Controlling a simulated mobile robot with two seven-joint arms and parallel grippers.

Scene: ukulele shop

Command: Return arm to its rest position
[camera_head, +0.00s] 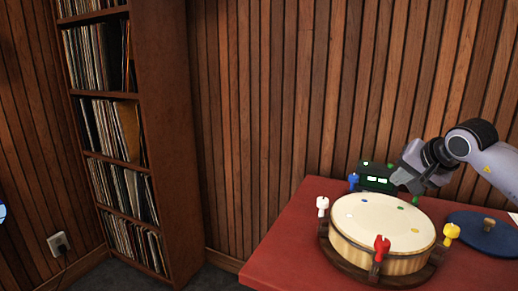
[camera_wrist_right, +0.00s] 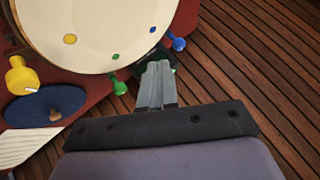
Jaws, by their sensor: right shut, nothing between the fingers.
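My right gripper (camera_head: 402,179) comes in from the right in the head view, just beyond the back edge of a round drum (camera_head: 380,222) with a cream top. In the right wrist view its two fingers (camera_wrist_right: 157,80) are together, with nothing between them. They are beside a green peg (camera_wrist_right: 119,87) and the drum's rim (camera_wrist_right: 110,65). I cannot tell whether they touch anything. My left gripper is not in view.
Around the drum are white (camera_head: 322,206), blue (camera_head: 353,181), red (camera_head: 381,246) and yellow (camera_head: 451,232) pegs. A dark green box (camera_head: 375,176) stands behind it, and a blue disc (camera_head: 487,233) lies right on the red table (camera_head: 290,245). A record shelf (camera_head: 165,130) stands left.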

